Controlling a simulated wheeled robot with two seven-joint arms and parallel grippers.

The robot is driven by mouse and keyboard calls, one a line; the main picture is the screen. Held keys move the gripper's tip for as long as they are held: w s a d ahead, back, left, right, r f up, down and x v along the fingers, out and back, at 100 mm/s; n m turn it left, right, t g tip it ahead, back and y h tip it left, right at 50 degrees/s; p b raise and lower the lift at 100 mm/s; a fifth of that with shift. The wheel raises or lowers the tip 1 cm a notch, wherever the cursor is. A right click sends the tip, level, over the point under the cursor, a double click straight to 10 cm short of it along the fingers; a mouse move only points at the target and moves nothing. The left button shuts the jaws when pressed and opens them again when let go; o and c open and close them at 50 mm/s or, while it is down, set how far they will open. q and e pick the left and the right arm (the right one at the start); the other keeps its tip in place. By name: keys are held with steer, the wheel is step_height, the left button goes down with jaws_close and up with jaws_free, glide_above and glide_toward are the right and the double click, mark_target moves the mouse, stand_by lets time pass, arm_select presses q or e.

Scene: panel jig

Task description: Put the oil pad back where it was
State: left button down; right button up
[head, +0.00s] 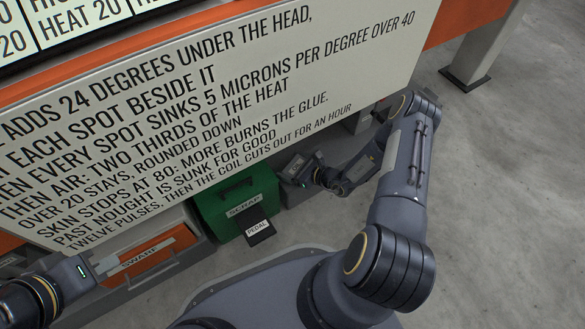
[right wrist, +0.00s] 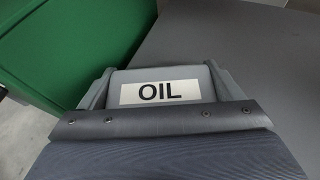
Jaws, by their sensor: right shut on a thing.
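The oil pad (right wrist: 160,93) shows in the right wrist view as a grey block with a white OIL label. A dark strip with rivets and a blue-grey ribbed face lie in front of it. My right gripper (right wrist: 158,80) is shut on this block, with a grey finger on each side. In the head view my right gripper (head: 292,170) is low, just right of the green scrap bin, and the pad cannot be made out there. My left gripper (head: 82,268) is at the lower left by the sign's edge. Its fingertips are hidden, so its opening does not show.
The green SCRAP bin (head: 240,200) stands below the big text sign (head: 200,100), with a black PEDAL (head: 259,231) at its front. An orange SWARF tray (head: 145,255) is to its left. A grey surface (right wrist: 245,55) lies right of the pad. Open floor (head: 510,200) is at right.

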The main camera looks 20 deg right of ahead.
steer(key=shift+r, duration=0.15)
steer(key=o, duration=0.9)
steer(key=shift+s+d+r, duration=0.1)
steer(key=p+v, duration=0.4)
steer(key=v, duration=0.7)
steer(key=shift+s+p, duration=0.35)
